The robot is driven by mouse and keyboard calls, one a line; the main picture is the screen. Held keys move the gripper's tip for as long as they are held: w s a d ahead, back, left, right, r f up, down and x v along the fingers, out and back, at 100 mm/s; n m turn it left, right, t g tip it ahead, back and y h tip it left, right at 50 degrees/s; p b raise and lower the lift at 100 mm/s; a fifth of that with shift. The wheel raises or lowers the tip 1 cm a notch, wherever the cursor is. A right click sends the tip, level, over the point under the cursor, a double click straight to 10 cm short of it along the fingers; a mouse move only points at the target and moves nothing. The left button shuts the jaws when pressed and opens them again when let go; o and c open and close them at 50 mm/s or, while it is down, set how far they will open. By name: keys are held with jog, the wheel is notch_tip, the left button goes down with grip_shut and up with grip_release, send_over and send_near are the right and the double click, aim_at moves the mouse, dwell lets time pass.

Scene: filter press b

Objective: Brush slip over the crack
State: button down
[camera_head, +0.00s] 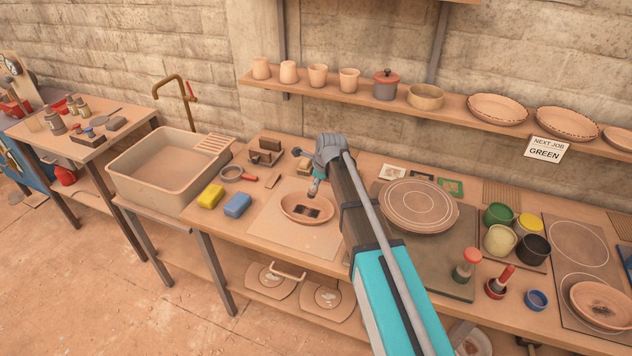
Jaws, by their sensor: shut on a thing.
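An oval clay dish (291,214) lies on a pale board on the workbench. Dark rectangular patches show on its inside; a crack is too small to make out. My gripper (318,175) is above the dish's far side, pointing down. It is shut on a slim tool, seemingly a brush (313,189), whose lower end is just above or touching the dish; I cannot tell which. My arm comes in from the lower right and hides part of the bench and the board's right side.
Yellow (210,196) and blue (237,205) sponges lie left of the dish, with a sieve (232,173) behind. A round wheel plate (420,204) and glaze pots (499,240) stand right of my arm. A sink (126,176) is at left; a shelf (450,107) runs behind.

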jog(key=shift+f+b, duration=3.75)
jog(key=shift+f, duration=0.1)
jog(key=shift+w+a+r, duration=0.15)
jog(key=shift+a+r, duration=0.1)
jog(key=shift+a, duration=0.05)
jog(key=shift+w+a+p, duration=0.15)
jog(key=shift+w+a, duration=0.15)
jog(key=shift+a, duration=0.5)
jog(key=shift+w+a+p, duration=0.15)
jog(key=shift+w+a, duration=0.15)
jog(key=shift+a, duration=0.5)
jog(key=shift+s+d, duration=0.25)
jog(key=shift+d, duration=0.4)
jog(key=shift+s+d, duration=0.25)
jog(key=shift+d, duration=0.35)
jog(key=shift+s+d, duration=0.25)
jog(key=shift+d, duration=0.4)
notch_tip(320, 180, up, 8)
jog(key=p, duration=0.7)
jog(key=shift+f, duration=0.2)
jog(key=shift+f, duration=0.2)
notch_tip(320, 180, down, 6)
jog(key=b, duration=0.6)
jog(key=shift+s+d+f, duration=0.15)
